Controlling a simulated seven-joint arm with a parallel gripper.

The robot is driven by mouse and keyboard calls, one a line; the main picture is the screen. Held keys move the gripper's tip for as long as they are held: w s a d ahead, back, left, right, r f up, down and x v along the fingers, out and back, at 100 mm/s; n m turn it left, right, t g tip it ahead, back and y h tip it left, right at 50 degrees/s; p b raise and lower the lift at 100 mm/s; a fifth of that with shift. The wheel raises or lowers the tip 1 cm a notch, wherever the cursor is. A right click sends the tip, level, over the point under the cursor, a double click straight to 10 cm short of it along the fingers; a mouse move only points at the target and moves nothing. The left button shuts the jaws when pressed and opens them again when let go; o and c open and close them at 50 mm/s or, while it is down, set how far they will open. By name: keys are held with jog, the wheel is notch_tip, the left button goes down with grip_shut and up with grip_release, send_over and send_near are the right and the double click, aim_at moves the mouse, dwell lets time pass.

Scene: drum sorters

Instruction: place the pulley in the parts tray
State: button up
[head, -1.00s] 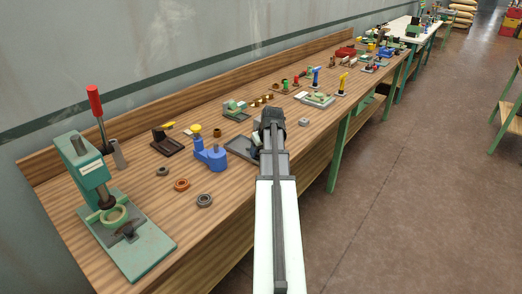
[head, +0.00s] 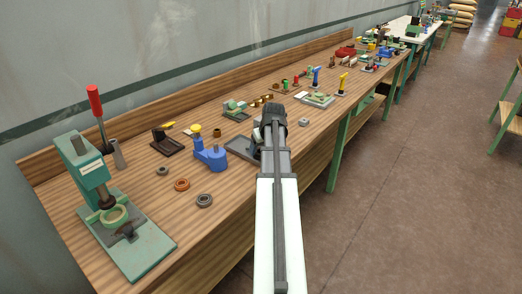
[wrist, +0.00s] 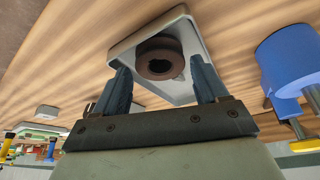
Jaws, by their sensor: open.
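The pulley (wrist: 160,58), a dark brown round part with a centre hole, shows in the wrist view inside the pale grey parts tray (wrist: 124,49). It appears to rest on the tray floor, near one side. My gripper (wrist: 161,72) is open, its two dark fingers apart on either side of the pulley in the picture, with a visible gap to it. In the head view, my arm's end hides most of the tray (head: 238,147), and the pulley cannot be seen there.
A blue bracket part (head: 212,157) stands left of the tray. Several loose rings, including a copper one (head: 182,184), lie nearby. A green press (head: 90,178) stands at the bench's near left end. A small grey nut (head: 303,122) lies right of my gripper.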

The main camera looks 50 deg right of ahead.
jog(key=v, duration=1)
jog(key=shift+r, duration=0.1)
